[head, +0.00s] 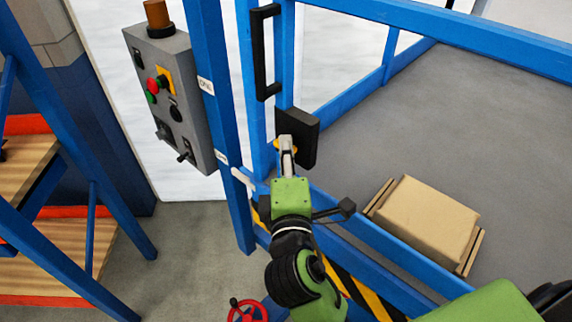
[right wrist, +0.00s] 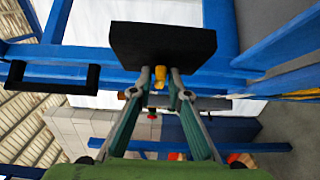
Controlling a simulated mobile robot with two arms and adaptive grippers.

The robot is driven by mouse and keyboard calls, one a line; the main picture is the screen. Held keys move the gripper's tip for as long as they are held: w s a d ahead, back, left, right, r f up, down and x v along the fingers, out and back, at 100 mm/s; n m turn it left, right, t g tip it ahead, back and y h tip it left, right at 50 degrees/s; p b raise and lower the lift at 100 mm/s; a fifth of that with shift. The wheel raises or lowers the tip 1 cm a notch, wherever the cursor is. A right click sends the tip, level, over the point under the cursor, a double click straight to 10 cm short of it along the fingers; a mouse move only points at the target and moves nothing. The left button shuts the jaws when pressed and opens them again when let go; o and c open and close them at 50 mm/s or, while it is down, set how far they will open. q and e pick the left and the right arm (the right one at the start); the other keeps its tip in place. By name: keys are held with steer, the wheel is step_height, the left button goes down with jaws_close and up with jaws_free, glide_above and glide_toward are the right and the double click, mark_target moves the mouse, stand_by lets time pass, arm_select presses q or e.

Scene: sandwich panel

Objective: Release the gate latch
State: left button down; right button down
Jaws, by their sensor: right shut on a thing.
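The gate latch is a black box (head: 308,138) on the blue gate post, with a small yellow knob (head: 277,144) on its near side. In the right wrist view the black box (right wrist: 163,45) is straight ahead and the yellow knob (right wrist: 160,76) sits between the fingertips. My right gripper (head: 287,143) reaches up to the box and is shut on the yellow knob; in the head view its fingers partly cover it. My left gripper is not in view.
A black pull handle (head: 262,52) is on the gate above the latch. A grey control box (head: 176,95) with buttons hangs on the blue post to the left. Behind the gate, a cardboard box (head: 428,220) lies on a pallet. A red valve wheel (head: 248,311) is low in front.

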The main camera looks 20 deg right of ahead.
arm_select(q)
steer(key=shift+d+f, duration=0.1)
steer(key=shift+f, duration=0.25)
arm_select(e)
steer(key=shift+r, duration=0.15)
steer(key=c, duration=2.1)
jaws_free()
steer(key=shift+c, duration=0.2)
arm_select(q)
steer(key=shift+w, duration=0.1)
arm_select(e)
steer(key=shift+w, duration=0.25)
steer(key=shift+s, duration=0.1)
